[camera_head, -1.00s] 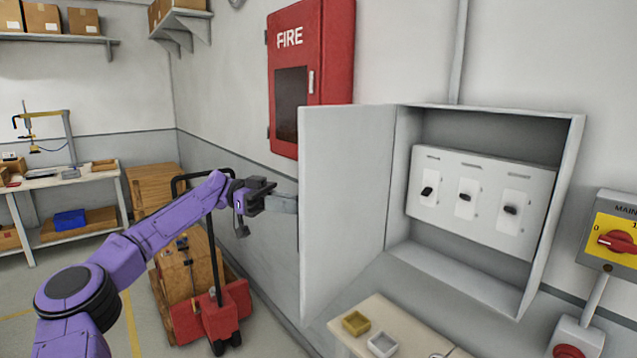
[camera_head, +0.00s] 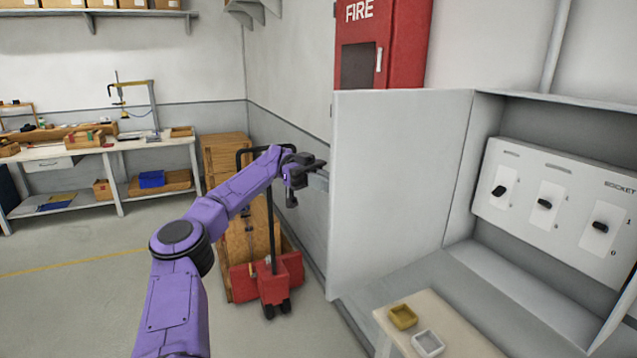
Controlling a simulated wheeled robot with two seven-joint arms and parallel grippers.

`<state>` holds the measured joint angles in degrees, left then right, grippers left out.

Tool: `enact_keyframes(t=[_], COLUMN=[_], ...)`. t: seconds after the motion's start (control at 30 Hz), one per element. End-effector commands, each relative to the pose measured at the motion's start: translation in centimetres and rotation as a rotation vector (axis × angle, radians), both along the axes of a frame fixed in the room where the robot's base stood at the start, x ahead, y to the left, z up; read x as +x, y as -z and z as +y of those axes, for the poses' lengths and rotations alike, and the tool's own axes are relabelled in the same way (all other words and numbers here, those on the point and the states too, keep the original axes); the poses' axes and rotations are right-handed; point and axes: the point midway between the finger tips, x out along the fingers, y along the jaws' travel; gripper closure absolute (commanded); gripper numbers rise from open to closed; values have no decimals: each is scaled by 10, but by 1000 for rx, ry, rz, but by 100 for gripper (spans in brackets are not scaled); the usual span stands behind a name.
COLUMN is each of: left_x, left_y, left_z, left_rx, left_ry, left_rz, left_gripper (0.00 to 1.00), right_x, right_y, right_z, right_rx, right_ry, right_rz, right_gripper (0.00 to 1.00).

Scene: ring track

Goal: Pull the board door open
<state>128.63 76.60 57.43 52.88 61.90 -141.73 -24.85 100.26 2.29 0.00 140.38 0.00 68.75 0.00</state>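The board door (camera_head: 385,185) is a plain light grey panel. It stands swung well open on the left side of the grey board box (camera_head: 468,170). Inside the box, a white panel (camera_head: 560,205) with several black switches is exposed. My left gripper (camera_head: 318,172), on the purple arm, is at the door's free left edge, with its fingers pointing right toward the door's outer side. A grey piece by the fingers meets the door edge; whether it is a handle in the grip is not clear. The finger gap cannot be made out. My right gripper is out of view.
A red fire cabinet (camera_head: 408,45) hangs on the wall behind the door. A red pallet truck (camera_head: 272,285) with boxes stands behind my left arm. A small table (camera_head: 450,330) with yellow and white trays is below the door. Floor at left is clear.

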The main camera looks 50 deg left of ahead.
Motion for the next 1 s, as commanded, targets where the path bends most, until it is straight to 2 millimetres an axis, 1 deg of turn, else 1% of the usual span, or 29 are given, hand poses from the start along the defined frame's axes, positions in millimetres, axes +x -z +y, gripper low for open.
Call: enact_keyframes(t=[0.03,0.1,0.53,1.0], left_x=[2,1,-6,-5], left_y=[-6,-5,-1,-1], left_z=[-3,-2,5,5], left_rx=[-8,-7,-3,-4], left_ry=[3,1,-14,-13], left_rz=[-2,-2,3,4], left_gripper=[81,62,62,62], right_x=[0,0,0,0], right_y=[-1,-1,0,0], right_z=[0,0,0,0], right_rx=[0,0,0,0], right_ry=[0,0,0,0], right_rz=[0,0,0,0], right_gripper=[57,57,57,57])
